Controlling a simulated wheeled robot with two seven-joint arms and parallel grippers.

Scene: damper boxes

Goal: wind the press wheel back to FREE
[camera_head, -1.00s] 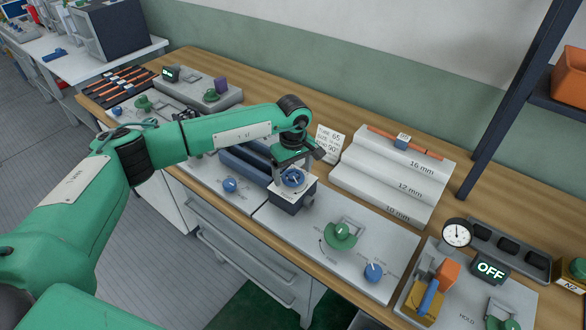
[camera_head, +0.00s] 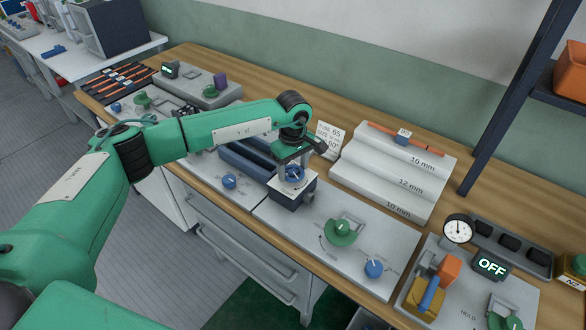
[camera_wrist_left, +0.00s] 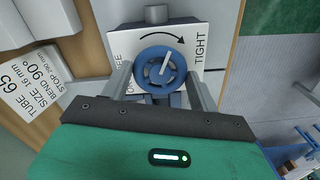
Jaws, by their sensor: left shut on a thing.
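The press wheel (camera_head: 294,174) is a blue round handwheel with a white pointer bar, on a dark block with a white label plate. In the left wrist view the wheel (camera_wrist_left: 161,69) fills the middle; its pointer slants up and slightly right. The plate (camera_wrist_left: 201,50) reads TIGHT on the right, with a curved arrow leading there; the word on the left is partly hidden and ends in EE. My left gripper (camera_wrist_left: 161,80) comes down from above, also in the head view (camera_head: 294,168), its two fingers on opposite sides of the wheel, shut on it. My right gripper is out of view.
A green knob (camera_head: 340,232) and a blue knob (camera_head: 373,268) stand on the panel to the right. Behind are a stepped grey rack (camera_head: 390,185) and a sign card (camera_head: 329,140). A gauge (camera_head: 458,230) and OFF display (camera_head: 491,266) are further right.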

